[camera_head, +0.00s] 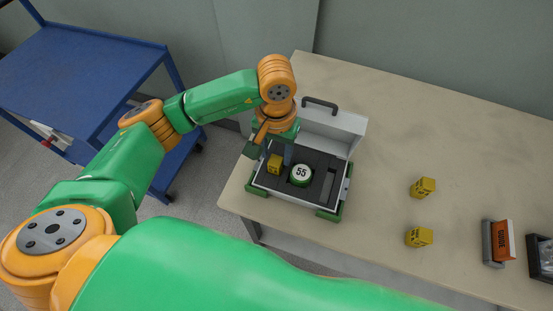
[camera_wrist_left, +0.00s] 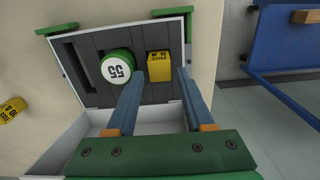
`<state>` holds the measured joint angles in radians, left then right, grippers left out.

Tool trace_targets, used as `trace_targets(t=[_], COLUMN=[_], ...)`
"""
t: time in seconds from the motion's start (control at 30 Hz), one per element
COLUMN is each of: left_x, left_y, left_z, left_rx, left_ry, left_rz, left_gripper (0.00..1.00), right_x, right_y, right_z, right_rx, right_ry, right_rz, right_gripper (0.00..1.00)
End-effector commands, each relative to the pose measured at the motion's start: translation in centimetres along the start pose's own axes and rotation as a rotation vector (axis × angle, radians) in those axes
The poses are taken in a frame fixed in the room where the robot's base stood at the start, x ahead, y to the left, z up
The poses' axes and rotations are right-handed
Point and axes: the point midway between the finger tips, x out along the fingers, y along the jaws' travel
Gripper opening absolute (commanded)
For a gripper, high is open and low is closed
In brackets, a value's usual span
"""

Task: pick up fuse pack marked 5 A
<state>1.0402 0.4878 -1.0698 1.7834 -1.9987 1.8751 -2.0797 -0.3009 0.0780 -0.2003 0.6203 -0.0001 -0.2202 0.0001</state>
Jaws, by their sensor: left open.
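The yellow fuse pack (camera_head: 274,164) stands in the left part of the open case (camera_head: 283,197). In the left wrist view the fuse pack (camera_wrist_left: 160,66) carries a dark label that seems to read 5 A. My left gripper (camera_head: 275,153) is over the case at this pack. In the left wrist view my left gripper (camera_wrist_left: 161,74) is open, with one blue finger on each side of the pack. I cannot tell whether the fingers touch it. My right gripper is not in view.
A green-and-white round item marked 55 (camera_head: 301,175) sits beside the pack in the case. Two more yellow packs (camera_head: 422,188) (camera_head: 418,237) stand on the table (camera_head: 380,130). A blue cart (camera_head: 75,75) stands left.

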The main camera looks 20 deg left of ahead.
Motion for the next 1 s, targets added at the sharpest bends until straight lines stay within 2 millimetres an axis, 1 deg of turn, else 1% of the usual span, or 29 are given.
trace_targets(t=[0.03,0.1,0.2,0.37,0.4,0.47,0.5,0.57,0.6,0.87,1.0], left_x=[0.3,1.9,2.9,3.1,3.1,3.1,3.1,3.1,3.1,3.1,2.4], left_y=[0.0,0.0,0.0,0.1,0.1,0.1,0.1,0.1,0.1,0.1,0.1], left_z=[0.0,-0.1,-0.1,-0.2,-0.2,-0.2,-0.2,-0.2,-0.2,-0.2,-0.3], left_rx=[-0.003,-0.002,0.0,0.0,0.0,0.0,0.0,0.0,0.0,0.0,0.001], left_ry=[-0.009,-0.007,-0.003,0.0,0.0,-0.001,-0.001,-0.001,-0.001,-0.001,0.003], left_rz=[0.0,0.001,0.001,0.002,0.002,0.003,0.003,0.003,0.003,0.004,0.005], left_gripper=[0.53,0.53,0.53,0.53,0.5,0.34,0.23,0.07,0.0,0.0,0.0], right_x=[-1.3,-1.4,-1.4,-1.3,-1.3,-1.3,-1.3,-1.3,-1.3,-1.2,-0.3], right_y=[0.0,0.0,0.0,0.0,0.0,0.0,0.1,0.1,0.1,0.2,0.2], right_z=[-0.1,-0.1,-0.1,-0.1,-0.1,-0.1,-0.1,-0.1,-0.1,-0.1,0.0], right_rx=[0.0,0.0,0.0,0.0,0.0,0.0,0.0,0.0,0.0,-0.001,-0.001], right_ry=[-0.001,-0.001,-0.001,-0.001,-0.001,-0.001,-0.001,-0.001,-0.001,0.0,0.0], right_rz=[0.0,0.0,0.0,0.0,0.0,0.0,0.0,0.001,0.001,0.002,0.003], right_gripper=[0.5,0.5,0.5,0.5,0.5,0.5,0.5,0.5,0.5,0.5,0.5])
